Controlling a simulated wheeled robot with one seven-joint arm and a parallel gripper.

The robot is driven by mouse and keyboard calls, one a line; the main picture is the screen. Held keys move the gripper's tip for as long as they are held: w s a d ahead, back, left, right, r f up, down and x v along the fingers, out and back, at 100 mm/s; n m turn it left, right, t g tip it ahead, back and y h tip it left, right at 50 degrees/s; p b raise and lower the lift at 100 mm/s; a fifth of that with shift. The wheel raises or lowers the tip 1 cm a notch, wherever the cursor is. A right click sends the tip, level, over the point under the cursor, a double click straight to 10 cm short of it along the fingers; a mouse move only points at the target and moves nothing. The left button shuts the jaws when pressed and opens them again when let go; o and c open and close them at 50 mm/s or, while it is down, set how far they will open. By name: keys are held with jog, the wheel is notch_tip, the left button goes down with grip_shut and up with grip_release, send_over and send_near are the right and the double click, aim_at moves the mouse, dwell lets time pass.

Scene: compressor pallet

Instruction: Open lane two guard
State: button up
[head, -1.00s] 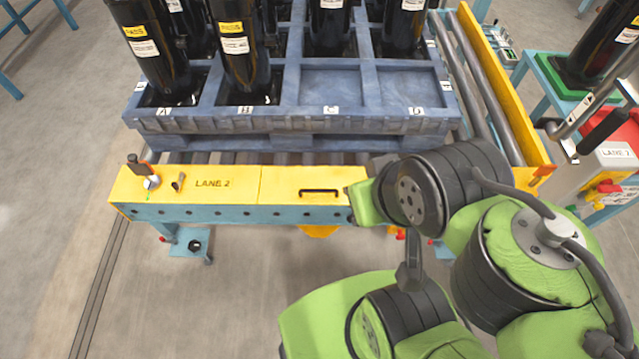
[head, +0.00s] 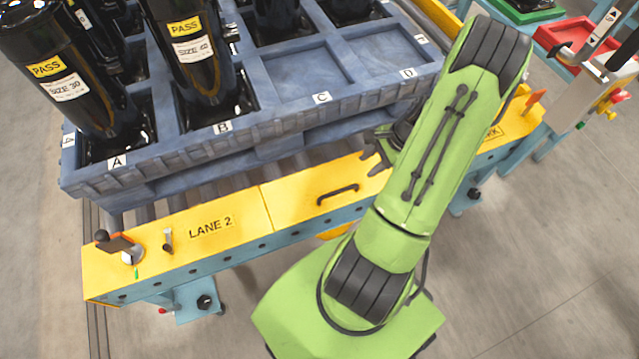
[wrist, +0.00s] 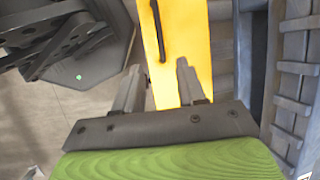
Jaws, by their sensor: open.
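The yellow lane two guard (head: 300,200) is a flat panel on the rail marked LANE 2, with a black bar handle (head: 337,194) on its top. The guard lies flat beside the pallet. In the head view my gripper (head: 376,150) is above the rail to the right of the handle, partly hidden by my arm. In the wrist view the guard (wrist: 186,60) runs up from the open, empty fingers (wrist: 157,82), and the handle (wrist: 158,30) lies ahead of them, apart from the fingers.
A blue pallet (head: 270,128) with tall black compressors (head: 190,60) stands just behind the rail; bays C and D are empty. The floor in front is clear.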

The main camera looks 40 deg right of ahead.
aim_at(340, 191)
jog(key=b+x, duration=0.5)
jog(key=x, duration=1)
jog(key=shift+a+f, duration=0.1)
jog(key=shift+f, duration=0.3)
grip_shut()
